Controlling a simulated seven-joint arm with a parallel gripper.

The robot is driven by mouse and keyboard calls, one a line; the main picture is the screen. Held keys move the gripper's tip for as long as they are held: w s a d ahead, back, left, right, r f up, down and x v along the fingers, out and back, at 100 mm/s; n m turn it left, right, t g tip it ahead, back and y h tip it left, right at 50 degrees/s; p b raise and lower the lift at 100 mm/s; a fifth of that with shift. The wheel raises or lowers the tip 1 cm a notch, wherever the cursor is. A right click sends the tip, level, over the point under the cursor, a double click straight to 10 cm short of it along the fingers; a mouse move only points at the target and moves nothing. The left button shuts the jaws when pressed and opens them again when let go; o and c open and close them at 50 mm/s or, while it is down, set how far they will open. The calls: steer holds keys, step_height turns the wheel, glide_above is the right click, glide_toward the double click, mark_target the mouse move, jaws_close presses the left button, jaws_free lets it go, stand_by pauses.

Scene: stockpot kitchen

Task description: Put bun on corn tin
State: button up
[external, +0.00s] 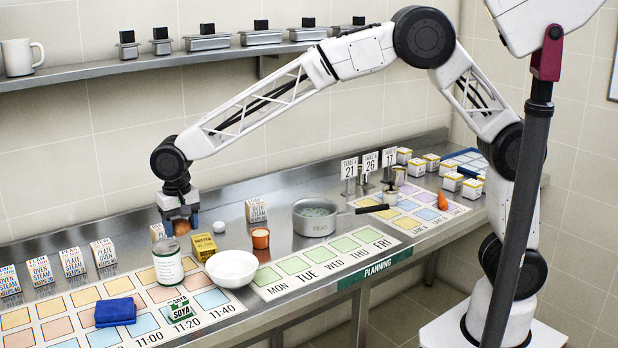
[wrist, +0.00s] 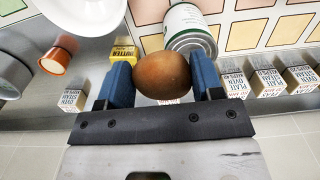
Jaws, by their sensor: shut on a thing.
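The bun (wrist: 163,75) is round and brown. It sits between the two blue fingers of my gripper (wrist: 163,82), which is shut on it. In the external view the bun (external: 181,227) shows under my gripper (external: 181,218), above the back part of the counter. The white and green tin (external: 168,266), the likely corn tin, stands upright just in front of it; its label is too small to read. In the wrist view the tin (wrist: 189,28) lies just beyond the bun, and the bun covers part of its lower left.
A yellow butter box (external: 204,247) and a white bowl (external: 233,268) stand right of the tin. An orange cup (external: 260,238) and a pot (external: 314,218) are farther right. Small printed boxes (external: 72,262) line the back left. A blue cloth (external: 115,312) lies at front left.

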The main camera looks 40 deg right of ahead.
mark_target(167, 247)
steer(key=shift+w+a+f, duration=0.15)
steer(key=shift+w+a, duration=0.65)
steer(key=shift+a, duration=0.15)
steer(key=shift+w+a+f, duration=0.1)
steer(key=shift+w+a, duration=0.65)
steer(key=shift+a, duration=0.2)
steer(key=shift+f, duration=1.75)
steer(key=shift+f, duration=0.15)
steer(key=o, duration=0.9)
